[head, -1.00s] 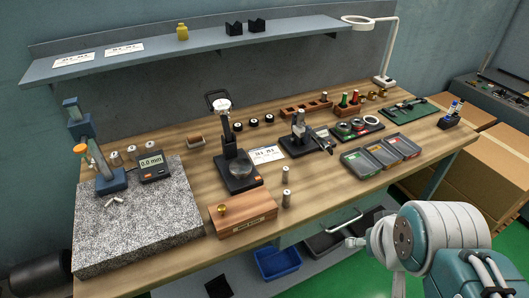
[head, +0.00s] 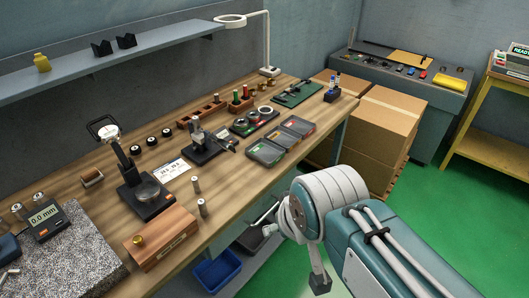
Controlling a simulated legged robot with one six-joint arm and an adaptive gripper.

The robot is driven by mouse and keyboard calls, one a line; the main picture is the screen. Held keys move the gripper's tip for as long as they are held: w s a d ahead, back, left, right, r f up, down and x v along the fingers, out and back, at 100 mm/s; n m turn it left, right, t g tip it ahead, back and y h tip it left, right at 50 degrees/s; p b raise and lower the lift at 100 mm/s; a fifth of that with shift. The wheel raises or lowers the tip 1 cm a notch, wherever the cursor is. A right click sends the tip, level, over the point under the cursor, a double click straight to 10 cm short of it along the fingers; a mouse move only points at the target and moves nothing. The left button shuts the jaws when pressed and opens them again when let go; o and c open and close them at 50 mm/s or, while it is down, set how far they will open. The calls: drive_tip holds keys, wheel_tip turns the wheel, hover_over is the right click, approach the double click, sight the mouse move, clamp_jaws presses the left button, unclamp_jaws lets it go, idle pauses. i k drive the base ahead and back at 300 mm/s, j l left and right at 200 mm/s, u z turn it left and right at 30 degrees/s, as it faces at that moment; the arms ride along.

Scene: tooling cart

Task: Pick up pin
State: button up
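Two upright silver metal cylinders, which look like pins, stand on the wooden bench: one (head: 196,185) behind the other (head: 202,207), just right of a wooden block with a brass knob (head: 160,238). A small pale piece (head: 12,272) lies on the granite plate at the left edge; I cannot tell whether it is a pin. My gripper (head: 294,257) is at lower centre right, in front of the bench edge and apart from the cylinders. Its two fingers are spread, with nothing visible between them. My wrist hides part of it.
Open trays (head: 265,152) and a small vise (head: 205,148) are to the right. A blue bin (head: 216,271) sits below the bench. Cardboard boxes (head: 385,120) stand beyond; the green floor at right is clear.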

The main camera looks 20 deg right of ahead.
sight(196, 121)
drive_tip(key=i+l+u, duration=0.15)
drive_tip(key=u, duration=0.2)
drive_tip(key=i+l+u, duration=0.65)
drive_tip(key=k+j, duration=0.05)
drive_tip(key=k, duration=0.05)
